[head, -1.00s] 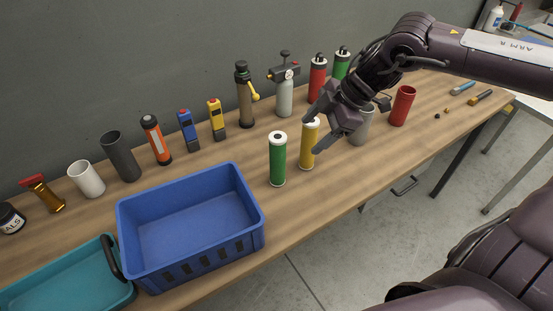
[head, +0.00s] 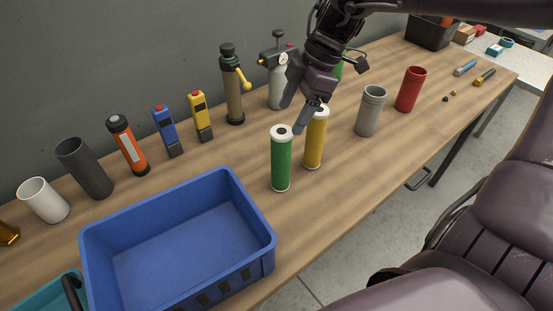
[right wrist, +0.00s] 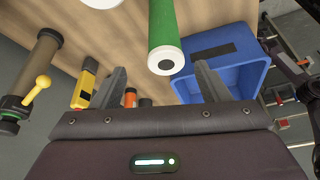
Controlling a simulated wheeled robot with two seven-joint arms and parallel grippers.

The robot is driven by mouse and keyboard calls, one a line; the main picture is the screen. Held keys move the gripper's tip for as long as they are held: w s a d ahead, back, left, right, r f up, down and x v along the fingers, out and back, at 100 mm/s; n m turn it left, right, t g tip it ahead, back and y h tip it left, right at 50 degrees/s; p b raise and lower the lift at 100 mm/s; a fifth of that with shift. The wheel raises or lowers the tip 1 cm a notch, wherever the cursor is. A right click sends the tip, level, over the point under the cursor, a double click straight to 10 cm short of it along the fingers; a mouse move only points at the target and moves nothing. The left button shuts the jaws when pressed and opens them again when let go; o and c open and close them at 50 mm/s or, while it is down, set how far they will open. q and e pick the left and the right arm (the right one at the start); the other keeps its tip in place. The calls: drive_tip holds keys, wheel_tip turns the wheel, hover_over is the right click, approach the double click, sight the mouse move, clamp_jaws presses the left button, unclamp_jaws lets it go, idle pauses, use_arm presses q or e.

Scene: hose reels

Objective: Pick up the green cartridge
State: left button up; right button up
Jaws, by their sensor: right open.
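The green cartridge (head: 281,160) stands upright on the wooden table, with a white cap that has a dark centre. A yellow cartridge (head: 315,140) stands just to its right and slightly behind. My right gripper (head: 300,108) is open and empty, above and behind the two cartridges, its fingers pointing down toward them. In the right wrist view the green cartridge (right wrist: 164,30) shows beyond and between the two spread fingers (right wrist: 160,82), apart from them. My left gripper is not in view.
A blue crate (head: 92,262) stands left of the green cartridge. A grey cup (head: 370,112) and a red cup (head: 410,90) stand to the right. A brown flask-like tool (head: 234,88) and several other tools line the wall side. Table between crate and back row is clear.

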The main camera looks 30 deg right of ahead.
sight(282, 131)
drive_tip(key=shift+s+a+f+p, duration=0.15)
drive_tip(key=shift+a+f+p, duration=0.2)
drive_tip(key=shift+a+f, duration=0.2)
drive_tip(key=shift+s+a+f+p, duration=0.15)
drive_tip(key=shift+a+f+p, duration=0.2)
drive_tip(key=shift+f, duration=0.3)
drive_tip(key=shift+x, duration=1.1)
drive_tip(key=shift+w+a+f, duration=0.15)
drive_tip(key=shift+w+f, duration=0.15)
drive_tip(key=c, duration=0.8)
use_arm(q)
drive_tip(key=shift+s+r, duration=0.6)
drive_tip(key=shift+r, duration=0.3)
use_arm(e)
drive_tip(key=c, duration=0.6)
drive_tip(key=shift+r, duration=0.1)
